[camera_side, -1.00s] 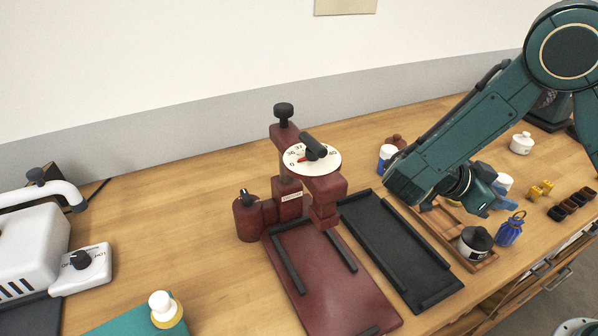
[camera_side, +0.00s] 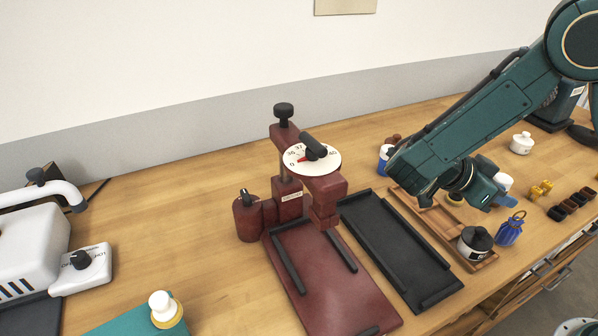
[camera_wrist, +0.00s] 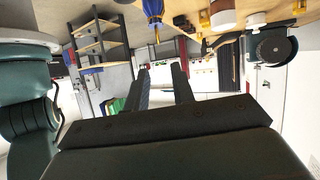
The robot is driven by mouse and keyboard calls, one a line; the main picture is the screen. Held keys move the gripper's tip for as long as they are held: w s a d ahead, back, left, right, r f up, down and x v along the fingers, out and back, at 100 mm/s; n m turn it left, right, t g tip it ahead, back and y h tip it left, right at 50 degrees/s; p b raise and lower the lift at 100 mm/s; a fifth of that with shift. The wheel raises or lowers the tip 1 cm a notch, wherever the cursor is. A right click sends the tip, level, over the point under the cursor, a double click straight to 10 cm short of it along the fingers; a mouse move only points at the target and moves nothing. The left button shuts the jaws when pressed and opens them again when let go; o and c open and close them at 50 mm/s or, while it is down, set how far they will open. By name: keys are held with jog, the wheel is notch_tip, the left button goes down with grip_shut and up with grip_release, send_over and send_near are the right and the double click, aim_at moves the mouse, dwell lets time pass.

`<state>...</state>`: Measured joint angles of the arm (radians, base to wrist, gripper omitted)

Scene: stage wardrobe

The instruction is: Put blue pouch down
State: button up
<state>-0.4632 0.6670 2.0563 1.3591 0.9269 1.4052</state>
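The blue pouch (camera_side: 509,231) stands upright on the wooden table at the right, beside the wooden tray (camera_side: 486,264). Its gathered neck points up. In the wrist view it shows at the top edge (camera_wrist: 153,10), beyond the fingertips and apart from them. My gripper (camera_side: 508,202) is just above and to the left of the pouch in the side view. In the wrist view my gripper (camera_wrist: 161,72) has its two dark fingers apart, with nothing between them.
A black-lidded pot (camera_side: 475,242) sits on the tray, close to the pouch. Yellow pieces (camera_side: 541,189) and dark spools (camera_side: 571,206) lie to its right. A black plate (camera_side: 401,250) and a dark red press (camera_side: 325,265) stand to the left.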

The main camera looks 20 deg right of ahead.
jog(key=s+a+r+n+t+y, duration=0.2)
jog(key=s+r+n+t+y, duration=0.3)
jog(key=n, duration=0.6)
jog(key=s+a+r+n+t+y, duration=0.2)
jog(key=s+r+n+t+y, duration=0.3)
jog(key=n, duration=0.5)
notch_tip(320, 180, up, 3)
jog(key=shift+s+a+r+n+t+y, duration=0.1)
jog(key=shift+s+a+n+t+y, duration=0.25)
jog(key=shift+s+y, duration=0.7)
